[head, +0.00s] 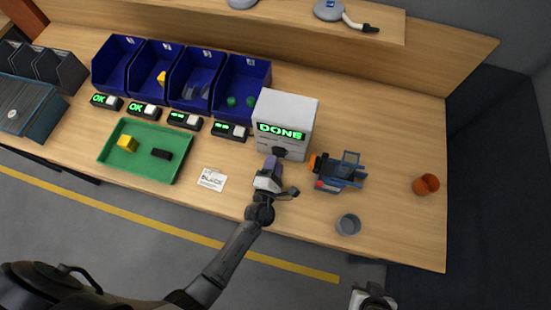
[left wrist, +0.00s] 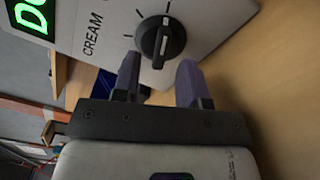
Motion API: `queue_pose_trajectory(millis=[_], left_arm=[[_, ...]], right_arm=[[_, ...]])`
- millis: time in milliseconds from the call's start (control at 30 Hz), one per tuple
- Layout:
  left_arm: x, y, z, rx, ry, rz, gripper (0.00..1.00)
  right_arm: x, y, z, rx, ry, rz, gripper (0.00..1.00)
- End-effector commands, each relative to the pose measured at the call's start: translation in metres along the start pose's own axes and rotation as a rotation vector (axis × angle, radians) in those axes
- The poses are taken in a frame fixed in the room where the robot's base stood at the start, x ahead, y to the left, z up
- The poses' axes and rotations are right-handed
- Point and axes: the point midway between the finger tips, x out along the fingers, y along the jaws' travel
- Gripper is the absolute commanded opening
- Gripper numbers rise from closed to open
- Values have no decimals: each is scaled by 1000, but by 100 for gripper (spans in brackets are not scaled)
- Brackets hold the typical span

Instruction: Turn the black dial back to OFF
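The black dial (left wrist: 161,40) is on the front of a white box (head: 287,108) whose green display reads DONE. In the left wrist view, the dial's ridge and white mark run roughly up and down the picture. The word CREAM is printed to its left; no OFF label is legible. My left gripper (left wrist: 157,68) is open, its two purple-grey fingers pointing at the dial, with the tips just short of it or beside it; contact is unclear. In the head view, the left gripper (head: 273,162) is right before the box. My right gripper (head: 372,297) is at the bottom edge, partly cut off.
Blue bins (head: 196,80) and small display units stand left of the box. A green tray (head: 146,150) holds a yellow block and a black piece. A white card (head: 212,179), blue-orange device (head: 338,172), grey cup (head: 348,225) and orange cup (head: 426,185) lie on the wooden table.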

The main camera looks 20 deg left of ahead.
Motion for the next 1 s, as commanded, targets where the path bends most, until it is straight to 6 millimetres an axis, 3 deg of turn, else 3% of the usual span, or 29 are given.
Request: queue_pose_trajectory(millis=[200,567,1000], left_arm=[[15,0,0,-1,1,1,39],[17,0,0,-1,1,0,39],[17,0,0,-1,0,0,0]], right_arm=[[0,3,0,-8,-1,8,39],[0,3,0,-7,-1,7,39],[0,0,0,2,0,0,39]])
